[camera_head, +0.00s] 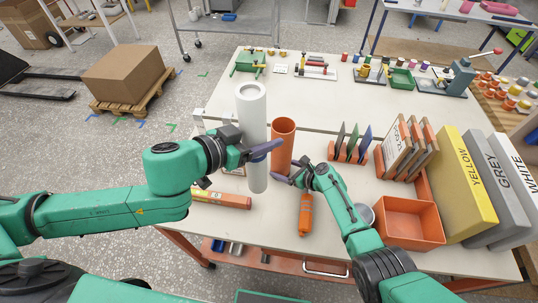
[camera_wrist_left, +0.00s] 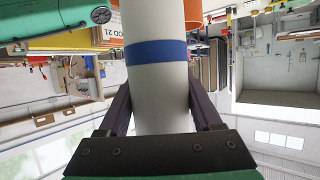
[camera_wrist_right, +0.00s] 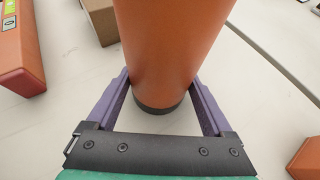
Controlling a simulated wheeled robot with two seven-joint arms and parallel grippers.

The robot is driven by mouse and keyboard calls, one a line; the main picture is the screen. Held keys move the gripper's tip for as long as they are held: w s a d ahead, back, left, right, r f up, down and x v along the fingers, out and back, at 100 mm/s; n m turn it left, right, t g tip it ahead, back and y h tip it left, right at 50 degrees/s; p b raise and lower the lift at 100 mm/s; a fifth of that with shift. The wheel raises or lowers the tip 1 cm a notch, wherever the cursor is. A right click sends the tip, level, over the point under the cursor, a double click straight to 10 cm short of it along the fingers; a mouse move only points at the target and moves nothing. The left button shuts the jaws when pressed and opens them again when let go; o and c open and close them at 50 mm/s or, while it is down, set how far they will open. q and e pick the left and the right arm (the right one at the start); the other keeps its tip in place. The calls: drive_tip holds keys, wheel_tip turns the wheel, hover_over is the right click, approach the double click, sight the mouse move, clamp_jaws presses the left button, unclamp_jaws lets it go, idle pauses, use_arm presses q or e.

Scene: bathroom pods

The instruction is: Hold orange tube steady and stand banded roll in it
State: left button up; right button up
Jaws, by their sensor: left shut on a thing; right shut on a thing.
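The banded roll (camera_head: 252,105) is a long white hollow cylinder, upright just left of the orange tube. Its blue band (camera_wrist_left: 157,53) shows in the left wrist view. My left gripper (camera_head: 262,151) is shut on the roll, with a finger on each side. Whether the roll's lower end touches the table is unclear. The orange tube (camera_head: 283,143) stands upright, with its open mouth up. My right gripper (camera_head: 287,177) is shut around its lower part. The tube's dark base (camera_wrist_right: 158,108) shows between the fingers in the right wrist view.
An orange box (camera_head: 222,199) lies at the table's front left, and an orange bottle (camera_head: 305,215) lies in front of the tube. To the right are a slotted rack (camera_head: 348,155), an orange bin (camera_head: 408,222) and large labelled binders (camera_head: 468,180). The table behind the tube is mostly clear.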

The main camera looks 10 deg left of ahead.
use_arm(q)
drive_tip(key=w+a+r+n+t+y, duration=0.3)
drive_tip(key=w+a+r+n+y, duration=0.55)
drive_tip(key=w+a+r, duration=0.6)
drive_tip(key=w+d+m+g+h, duration=0.15)
drive_tip(key=d+m+h, duration=0.55)
drive_tip(key=d, duration=1.2)
drive_tip(key=shift+s+d+f, duration=0.1)
drive_tip(key=shift+f, duration=1.05)
drive_tip(key=shift+s+f, duration=0.1)
drive_tip(key=shift+f, duration=1)
drive_tip(key=shift+f, duration=2.5)
